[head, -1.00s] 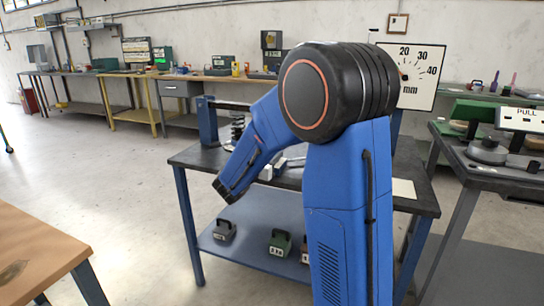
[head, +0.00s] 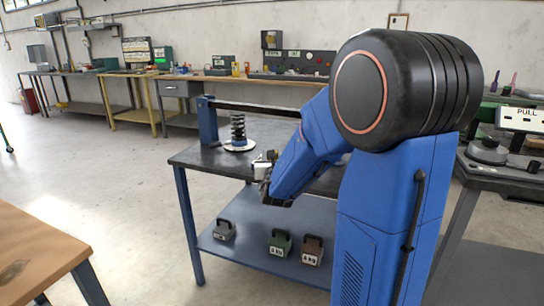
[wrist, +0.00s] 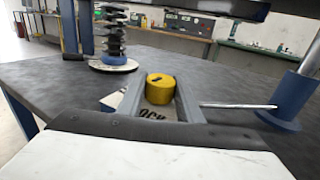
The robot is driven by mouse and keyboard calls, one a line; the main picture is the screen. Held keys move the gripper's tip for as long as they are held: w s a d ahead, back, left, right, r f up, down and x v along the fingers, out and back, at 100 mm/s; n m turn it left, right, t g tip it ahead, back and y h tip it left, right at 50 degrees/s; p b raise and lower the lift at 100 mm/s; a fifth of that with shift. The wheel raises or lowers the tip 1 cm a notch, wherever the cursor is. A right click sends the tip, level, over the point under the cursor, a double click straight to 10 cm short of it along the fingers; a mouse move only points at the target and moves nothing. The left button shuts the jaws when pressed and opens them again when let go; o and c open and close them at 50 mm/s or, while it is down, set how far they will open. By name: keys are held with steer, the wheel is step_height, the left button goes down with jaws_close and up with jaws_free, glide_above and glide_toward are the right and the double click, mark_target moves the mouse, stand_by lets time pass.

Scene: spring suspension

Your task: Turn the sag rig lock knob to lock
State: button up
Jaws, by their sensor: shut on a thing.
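The yellow lock knob (wrist: 160,90) stands on the dark bench top in the wrist view, with a short dark mark on its top. My gripper (wrist: 157,98) has a grey finger on each side of the knob and is shut on it. Part of a label reading "OCK" (wrist: 153,116) shows below the knob; the rest of the lettering is hidden. In the head view my gripper (head: 264,165) is at the near edge of the rig bench, and the knob cannot be made out there.
A black coil spring (head: 238,128) stands on a white round plate left of my gripper. A bar (head: 250,106) runs above the bench from a blue post (head: 207,120). A metal rod (wrist: 240,105) ends at a blue cylinder (wrist: 290,100) on the right. Weights lie on the lower shelf (head: 255,262).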

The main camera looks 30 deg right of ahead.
steer(key=shift+y, duration=0.3)
stand_by(0.4)
steer(key=o, duration=1)
steer(key=shift+o, duration=0.2)
